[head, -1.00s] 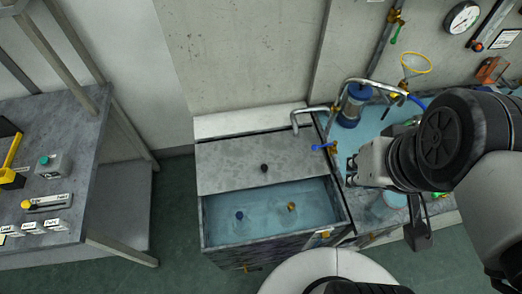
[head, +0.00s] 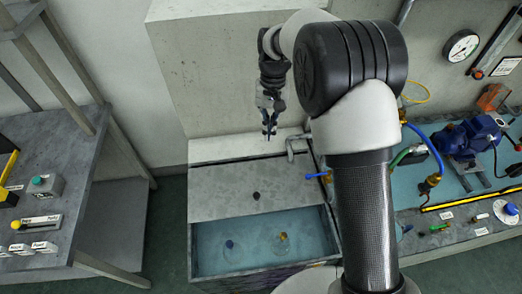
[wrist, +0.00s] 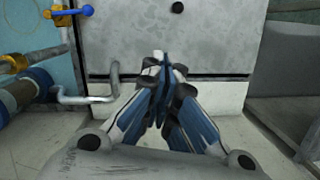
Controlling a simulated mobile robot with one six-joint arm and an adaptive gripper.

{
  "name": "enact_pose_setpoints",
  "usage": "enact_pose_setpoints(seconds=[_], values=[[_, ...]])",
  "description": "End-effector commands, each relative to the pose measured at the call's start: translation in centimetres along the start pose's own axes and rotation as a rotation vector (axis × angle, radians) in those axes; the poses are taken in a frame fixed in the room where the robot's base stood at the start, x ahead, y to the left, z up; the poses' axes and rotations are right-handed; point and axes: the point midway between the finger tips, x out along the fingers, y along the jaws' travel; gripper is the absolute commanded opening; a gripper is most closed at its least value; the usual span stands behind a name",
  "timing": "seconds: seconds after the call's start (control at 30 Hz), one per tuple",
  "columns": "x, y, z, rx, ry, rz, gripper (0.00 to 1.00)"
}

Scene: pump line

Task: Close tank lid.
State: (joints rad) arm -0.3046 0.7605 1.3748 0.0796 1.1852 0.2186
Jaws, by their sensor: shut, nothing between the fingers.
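The tank (head: 265,268) stands in the lower middle of the head view. Its grey lid (head: 225,200), with a small black knob (head: 256,196), covers the rear part, and the front part is open, showing water. The lid (wrist: 120,40) and knob (wrist: 177,7) also show in the wrist view. My gripper (head: 269,132) points down above the tank's rear edge, behind the knob and apart from it. In the wrist view my gripper (wrist: 163,60) has its fingers together, with nothing between them.
A blue-topped item (head: 229,245) and a yellow-topped item (head: 283,238) sit in the water. A grey bench (head: 75,160) stands at left.

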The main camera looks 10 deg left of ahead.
Motion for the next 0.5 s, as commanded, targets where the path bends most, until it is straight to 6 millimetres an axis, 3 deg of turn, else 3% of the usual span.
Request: enact_pose_setpoints(seconds=[0.03, 0.2, 0.5], values=[[2.4, -0.9, -0.8, -0.002, -0.031, 0.008, 0.00], [7.2, -2.7, -2.1, -0.004, -0.087, 0.022, 0.00], [10.3, -3.4, -2.3, -0.003, -0.111, 0.029, 0.00]])
